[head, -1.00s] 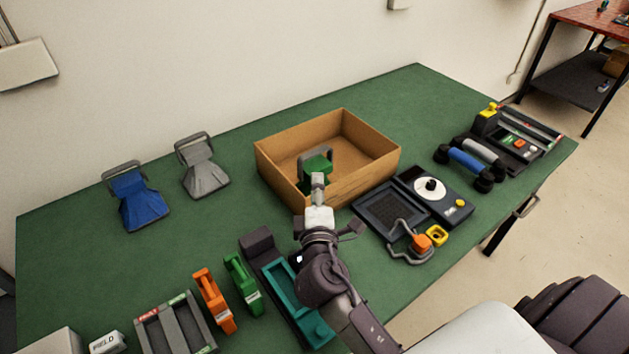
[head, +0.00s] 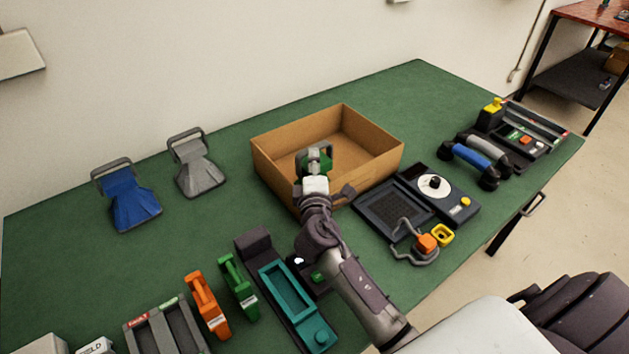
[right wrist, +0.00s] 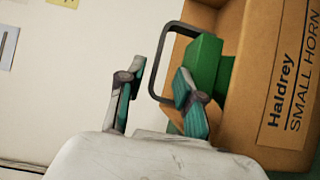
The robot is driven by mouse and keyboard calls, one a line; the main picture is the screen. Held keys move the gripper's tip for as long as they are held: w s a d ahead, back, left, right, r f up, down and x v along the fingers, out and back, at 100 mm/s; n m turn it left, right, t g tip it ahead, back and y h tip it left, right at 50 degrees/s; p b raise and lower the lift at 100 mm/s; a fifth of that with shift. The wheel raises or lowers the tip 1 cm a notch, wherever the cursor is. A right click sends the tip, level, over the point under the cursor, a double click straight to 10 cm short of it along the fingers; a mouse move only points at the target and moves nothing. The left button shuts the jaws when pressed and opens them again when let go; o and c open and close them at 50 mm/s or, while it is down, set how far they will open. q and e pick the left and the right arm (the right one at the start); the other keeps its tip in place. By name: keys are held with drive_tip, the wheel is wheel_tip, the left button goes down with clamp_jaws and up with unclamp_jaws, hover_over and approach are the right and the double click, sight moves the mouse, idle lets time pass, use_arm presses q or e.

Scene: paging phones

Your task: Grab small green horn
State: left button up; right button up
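The small green horn (head: 319,160) with a grey loop handle stands inside the open cardboard box (head: 377,161), partly hidden behind my right gripper (head: 314,176) in the head view. In the right wrist view the green horn (right wrist: 206,62) shows beside a box wall (right wrist: 255,75) labelled "Haldrey SMALL HORN". My right gripper (right wrist: 158,88) is open there. Part of the handle lies between its two fingers in the picture, and the right finger overlaps the horn; I cannot tell whether they touch. My left gripper is not in view.
A blue horn (head: 130,199) and a grey horn (head: 196,166) stand on the green table (head: 235,225) left of the box. A dark device with a dial (head: 435,186) is right of it. A teal tray (head: 285,290) and orange and green handsets lie in front.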

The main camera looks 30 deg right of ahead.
drive_tip(key=shift+w+d+r, duration=0.2)
drive_tip(key=shift+w, duration=0.15)
drive_tip(key=p+x, duration=0.1)
drive_tip(key=x, duration=0.2)
drive_tip(key=shift+w+d+r, duration=0.15)
drive_tip(key=shift+d, duration=0.1)
drive_tip(key=shift+w+d, duration=0.2)
drive_tip(key=shift+w, duration=0.25)
clamp_jaws()
